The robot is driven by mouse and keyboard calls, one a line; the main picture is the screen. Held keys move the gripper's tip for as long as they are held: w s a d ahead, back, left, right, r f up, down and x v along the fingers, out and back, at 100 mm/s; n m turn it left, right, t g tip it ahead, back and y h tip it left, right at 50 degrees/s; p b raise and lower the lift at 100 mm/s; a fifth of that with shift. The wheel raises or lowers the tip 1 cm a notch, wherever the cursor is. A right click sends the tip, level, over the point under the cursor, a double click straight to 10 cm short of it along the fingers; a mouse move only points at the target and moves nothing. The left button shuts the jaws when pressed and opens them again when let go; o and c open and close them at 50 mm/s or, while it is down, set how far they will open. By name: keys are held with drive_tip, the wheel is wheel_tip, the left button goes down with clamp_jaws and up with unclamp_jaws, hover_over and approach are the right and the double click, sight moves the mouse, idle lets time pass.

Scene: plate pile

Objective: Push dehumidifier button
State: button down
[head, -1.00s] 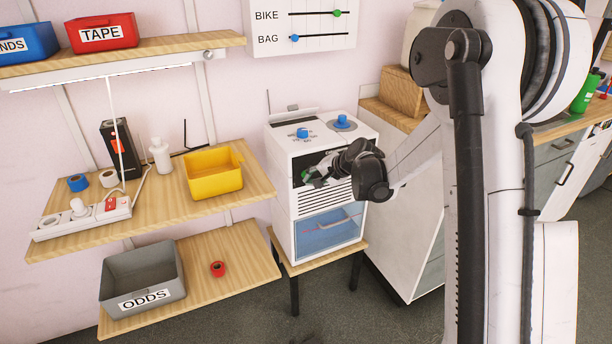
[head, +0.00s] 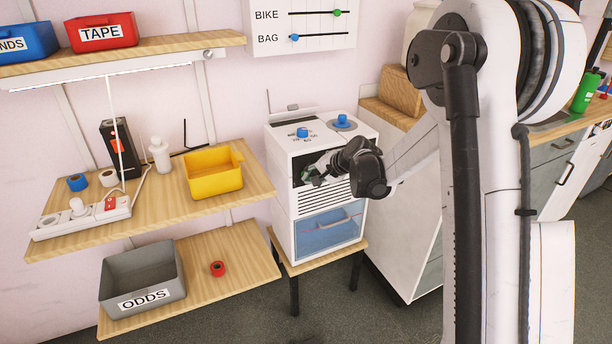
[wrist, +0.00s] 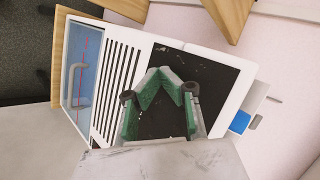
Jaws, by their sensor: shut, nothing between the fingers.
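The dehumidifier (head: 285,211) is a white box on a small wooden stand, with blue knobs (head: 302,132) on its top, a dark front panel, a slotted vent and a blue see-through tank (head: 328,232) below. My gripper (head: 308,175) is at the dark front panel. In the wrist view my gripper (wrist: 163,78) has green-lined fingers, their tips together with nothing between them, in front of the black panel (wrist: 210,80). I cannot tell whether the tips touch the panel. No button shows clearly; the fingers hide part of the panel.
Shelves at left hold a yellow bin (head: 214,178), a grey ODDS bin (head: 143,280) and a power strip (head: 80,219). A white cabinet (head: 408,230) stands close on the right of the dehumidifier. The floor in front is clear.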

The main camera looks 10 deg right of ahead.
idle(0.7)
drive_tip(key=shift+s+d, duration=0.15)
drive_tip(key=shift+s, duration=0.3)
drive_tip(key=shift+s, duration=0.1)
drive_tip(key=s, duration=0.2)
drive_tip(key=s+d+b, duration=0.1)
drive_tip(key=s, duration=0.2)
drive_tip(key=shift+s+d, duration=0.15)
drive_tip(key=shift+s, duration=0.15)
drive_tip(key=s+a+r+n+g+h+p, duration=0.1)
drive_tip(key=s+r+n, duration=0.1)
drive_tip(key=s+r, duration=0.6)
drive_tip(key=s+a+r+n+h+p, duration=0.2)
drive_tip(key=s+r, duration=0.4)
drive_tip(key=s, duration=0.3)
drive_tip(key=s+d+r+n+h+p, duration=0.1)
drive_tip(key=s+n, duration=0.1)
drive_tip(key=s, duration=0.7)
drive_tip(key=s+d+r+n+h+p, duration=0.1)
drive_tip(key=s+r+n, duration=0.1)
drive_tip(key=s, duration=0.8)
drive_tip(key=shift+r+h, duration=0.15)
drive_tip(key=shift+h, duration=0.25)
